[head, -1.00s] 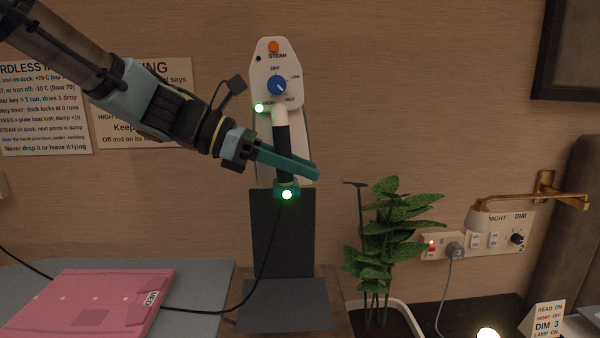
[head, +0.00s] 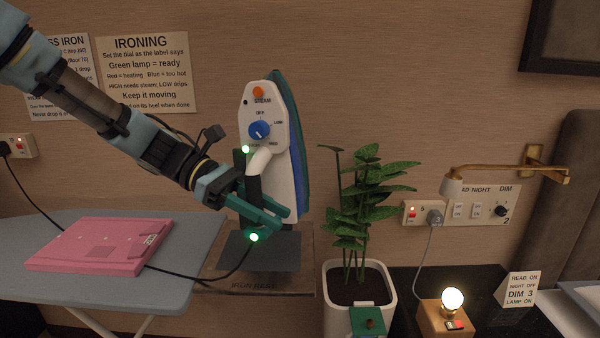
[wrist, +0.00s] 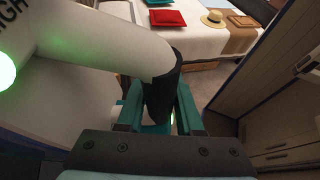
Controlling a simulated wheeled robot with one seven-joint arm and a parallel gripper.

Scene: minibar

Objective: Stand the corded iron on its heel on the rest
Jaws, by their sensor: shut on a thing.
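The corded iron (head: 285,150) is upright in the head view, tip up, with its blue soleplate edge facing right. Its white face carries an orange steam button, a blue dial and a green lamp. My gripper (head: 262,212) is shut on the iron's black handle, which also shows between the fingers in the wrist view (wrist: 161,95). The rest (head: 272,250) is a dark plate on a wooden base, with a dark upright piece behind the handle. The iron's heel is low over the plate, partly hidden by my gripper; I cannot tell whether it touches.
A pink folded cloth (head: 100,246) lies on the grey ironing board (head: 190,232). The black cord runs past it to the wall socket. A potted plant (head: 365,225) stands close on the right, with a small lamp (head: 452,300) beyond it.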

